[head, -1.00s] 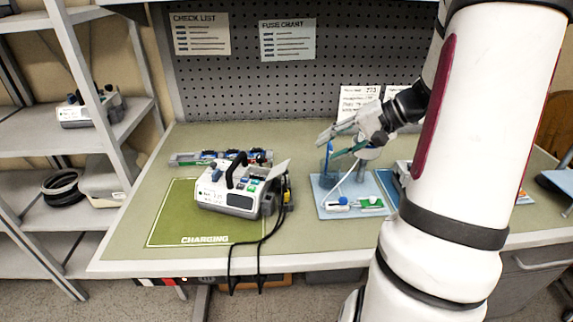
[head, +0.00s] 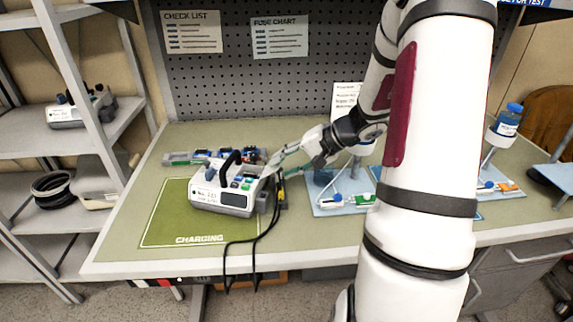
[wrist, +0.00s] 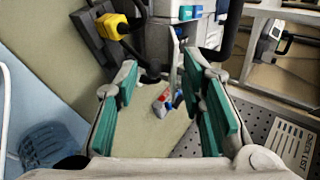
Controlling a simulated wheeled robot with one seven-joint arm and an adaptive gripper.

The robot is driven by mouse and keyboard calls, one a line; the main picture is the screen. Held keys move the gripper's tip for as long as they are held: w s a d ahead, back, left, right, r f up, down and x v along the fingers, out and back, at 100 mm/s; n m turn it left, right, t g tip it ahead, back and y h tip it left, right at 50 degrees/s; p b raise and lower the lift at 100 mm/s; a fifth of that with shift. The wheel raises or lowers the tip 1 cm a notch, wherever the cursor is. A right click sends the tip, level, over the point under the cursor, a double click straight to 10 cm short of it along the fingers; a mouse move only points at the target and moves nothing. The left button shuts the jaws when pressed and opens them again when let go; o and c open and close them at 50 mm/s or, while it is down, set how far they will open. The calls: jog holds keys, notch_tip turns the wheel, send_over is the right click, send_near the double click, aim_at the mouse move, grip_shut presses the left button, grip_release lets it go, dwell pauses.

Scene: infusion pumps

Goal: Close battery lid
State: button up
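The infusion pump (head: 222,195), white and grey with a black handle, stands on the green charging mat (head: 165,225). Its body also shows at the top of the wrist view (wrist: 170,40). The battery lid is not clearly seen now; in the head view my gripper covers the pump's right side. A thin pale upright strip (wrist: 173,72) between my fingers in the wrist view may be the lid's edge. My gripper (head: 279,164) is beside the pump's right end. Its green-padded fingers are apart in the wrist view (wrist: 160,68), and I cannot tell any contact.
A yellow plug (wrist: 115,25) sits by the pump's side, and black cables (head: 256,245) hang over the table's front edge. A component tray (head: 180,158) lies behind the pump. A blue board (head: 325,208) with a stand is to the right. Shelves are at left.

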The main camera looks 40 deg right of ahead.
jog(key=shift+c, duration=0.6)
grip_shut()
